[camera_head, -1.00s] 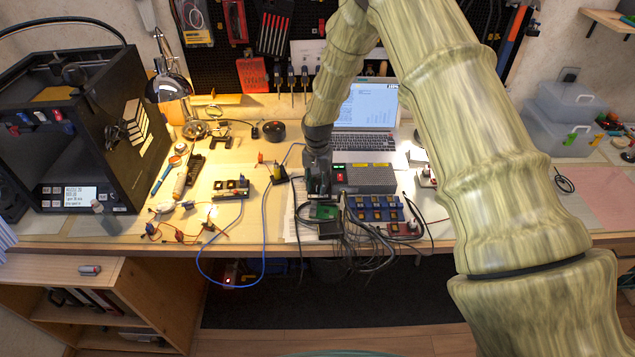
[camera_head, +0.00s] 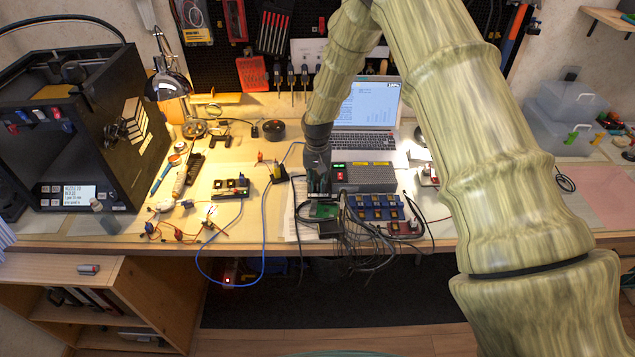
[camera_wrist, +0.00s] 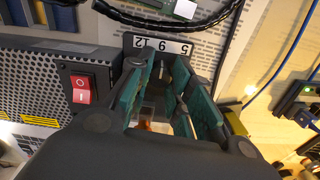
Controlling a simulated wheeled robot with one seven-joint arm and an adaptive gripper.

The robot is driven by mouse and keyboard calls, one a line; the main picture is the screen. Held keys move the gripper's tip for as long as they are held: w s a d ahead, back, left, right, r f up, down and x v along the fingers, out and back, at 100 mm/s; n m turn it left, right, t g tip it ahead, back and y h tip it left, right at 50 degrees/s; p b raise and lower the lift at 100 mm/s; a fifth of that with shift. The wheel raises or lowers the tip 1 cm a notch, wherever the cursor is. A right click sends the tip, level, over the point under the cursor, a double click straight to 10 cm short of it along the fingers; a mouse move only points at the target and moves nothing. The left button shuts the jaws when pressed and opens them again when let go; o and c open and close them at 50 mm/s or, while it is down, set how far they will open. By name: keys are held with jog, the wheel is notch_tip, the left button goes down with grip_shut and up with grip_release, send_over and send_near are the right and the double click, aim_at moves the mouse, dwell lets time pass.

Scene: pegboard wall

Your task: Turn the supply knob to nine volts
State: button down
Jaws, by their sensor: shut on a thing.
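The grey power supply (camera_head: 372,178) stands on the bench in front of the laptop. In the wrist view, its perforated case (camera_wrist: 30,80) carries a white label (camera_wrist: 158,45) marked 5, 9 and 12. My gripper (camera_head: 318,186) is at the supply's left end in the head view. In the wrist view, the teal fingers of my gripper (camera_wrist: 170,88) reach to just beside the label, shut on the supply knob. The knob is mostly hidden between the fingers, so its pointer setting cannot be read.
A red rocker switch (camera_wrist: 82,88) is left of the fingers in the wrist view. A green circuit board (camera_head: 323,210), blue modules (camera_head: 375,208) and several dark cables lie in front of the supply. The laptop (camera_head: 366,105) stands behind.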

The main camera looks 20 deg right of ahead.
aim_at(318, 184)
jog(key=c, duration=1.5)
grip_release()
notch_tip(318, 184, up, 12)
jog(key=shift+f, duration=0.1)
